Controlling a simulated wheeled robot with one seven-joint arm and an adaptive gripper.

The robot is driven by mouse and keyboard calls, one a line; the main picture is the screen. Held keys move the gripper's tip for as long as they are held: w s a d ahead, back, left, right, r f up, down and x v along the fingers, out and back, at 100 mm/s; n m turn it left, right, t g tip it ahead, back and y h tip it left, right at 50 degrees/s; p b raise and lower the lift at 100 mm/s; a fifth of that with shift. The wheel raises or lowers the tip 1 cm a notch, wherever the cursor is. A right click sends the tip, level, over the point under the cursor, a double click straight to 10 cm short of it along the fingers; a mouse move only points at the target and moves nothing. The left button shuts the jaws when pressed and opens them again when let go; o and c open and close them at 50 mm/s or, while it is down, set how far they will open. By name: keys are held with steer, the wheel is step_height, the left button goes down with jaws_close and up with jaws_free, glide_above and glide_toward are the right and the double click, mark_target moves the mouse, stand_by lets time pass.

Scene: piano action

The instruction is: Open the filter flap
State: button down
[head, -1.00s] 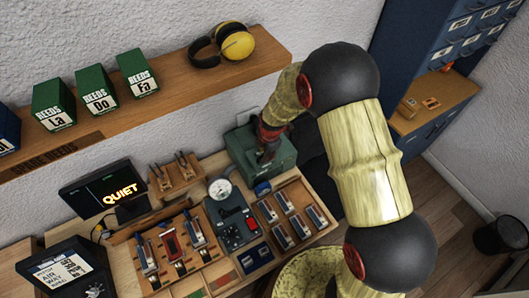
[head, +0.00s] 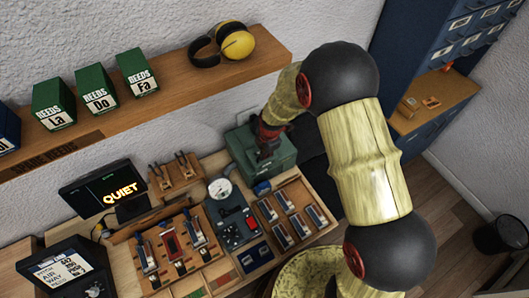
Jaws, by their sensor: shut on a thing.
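A green box (head: 281,166) stands at the back of the workbench, against the wall below the shelf. I take it to be the unit with the filter flap. My gripper (head: 265,152) is dark with red parts and reaches down onto the top of this box. It is shut on a part there, most likely the flap or its handle. The fingertips and the held part are small, dark and partly hidden by the gripper itself. I cannot tell how far the flap stands open.
A wooden shelf (head: 190,75) with green reed boxes (head: 98,90) and yellow ear defenders (head: 234,41) runs above the bench. A "QUIET" screen (head: 105,191), a blue gauge unit (head: 235,225) and wooden trays of reeds (head: 293,213) stand left of and in front of the green box.

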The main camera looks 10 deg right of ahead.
stand_by(0.5)
steer(key=shift+w+a+r+g+p, duration=0.2)
steer(key=shift+w+r+g+p, duration=0.35)
steer(key=shift+p, duration=0.5)
steer(key=shift+s, duration=0.1)
steer(key=shift+h, duration=0.3)
steer(key=c, duration=2)
jaws_free()
steer(key=shift+o, duration=0.2)
step_height(320, 180, up, 12)
steer(key=shift+s+d, duration=0.15)
steer(key=shift+s, duration=0.15)
steer(key=shift+f, duration=0.1)
